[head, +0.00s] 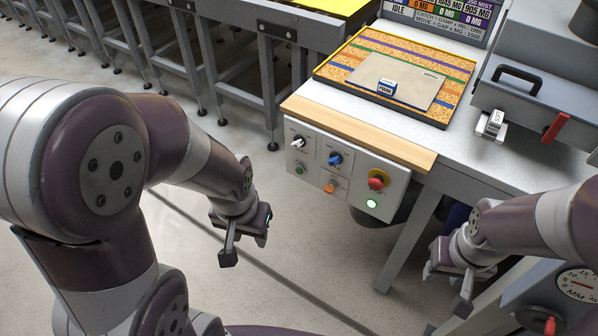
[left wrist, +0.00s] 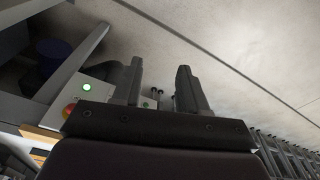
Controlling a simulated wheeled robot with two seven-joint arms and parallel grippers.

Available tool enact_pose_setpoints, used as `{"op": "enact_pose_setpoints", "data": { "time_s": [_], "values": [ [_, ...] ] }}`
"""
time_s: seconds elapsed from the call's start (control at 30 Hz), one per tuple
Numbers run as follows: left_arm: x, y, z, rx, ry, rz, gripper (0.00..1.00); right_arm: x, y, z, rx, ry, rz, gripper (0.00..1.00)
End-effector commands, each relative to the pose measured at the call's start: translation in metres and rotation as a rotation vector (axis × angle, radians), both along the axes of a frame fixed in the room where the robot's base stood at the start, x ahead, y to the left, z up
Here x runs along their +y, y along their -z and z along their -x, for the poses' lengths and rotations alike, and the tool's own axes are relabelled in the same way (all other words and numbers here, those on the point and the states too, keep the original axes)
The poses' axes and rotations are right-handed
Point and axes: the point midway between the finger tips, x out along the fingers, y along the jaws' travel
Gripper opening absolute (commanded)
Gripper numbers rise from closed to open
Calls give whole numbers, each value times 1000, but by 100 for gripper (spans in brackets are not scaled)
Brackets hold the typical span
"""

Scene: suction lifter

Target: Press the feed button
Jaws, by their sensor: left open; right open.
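The control panel (head: 347,178) is a light box under the wooden front edge of the bench. It carries a white knob (head: 297,142), a green button (head: 300,169), a blue knob (head: 335,158), an orange button (head: 331,187), a red emergency-stop knob (head: 377,181) and a lit green button (head: 372,204). Its labels are too small to read, so I cannot tell which is the feed button. My left gripper (head: 243,248) is open and empty, left of and below the panel, apart from it. The left wrist view shows its open fingers (left wrist: 158,85) and the lit green button (left wrist: 87,87). My right gripper (head: 446,288) is open and empty, right of the panel.
A striped board (head: 330,72) with a grey sheet and a small blue-white block (head: 387,87) lies on the bench. A display (head: 440,18) stands behind. A machine with a black handle (head: 517,75) is at right. Roller frames line the back left. The floor before the panel is clear.

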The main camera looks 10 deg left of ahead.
Motion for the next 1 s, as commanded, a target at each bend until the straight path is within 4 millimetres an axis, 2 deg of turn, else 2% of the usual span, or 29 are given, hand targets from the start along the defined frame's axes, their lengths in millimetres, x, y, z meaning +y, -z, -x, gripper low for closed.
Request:
{"op": "enact_pose_setpoints", "data": {
  "time_s": [0.3, 0.43, 1.0],
  "values": [
    [0, 0, 0, 0, 0, 0, 43, 0, 0, 0, 0, 0, 0, 43],
    [0, 0, 0, 0, 0, 0, 0, 0, 0, 0, 0, 0, 0, 43],
    [0, 0, 0, 0, 0, 0, 0, 0, 0, 0, 0, 0, 0, 43]
  ]
}}
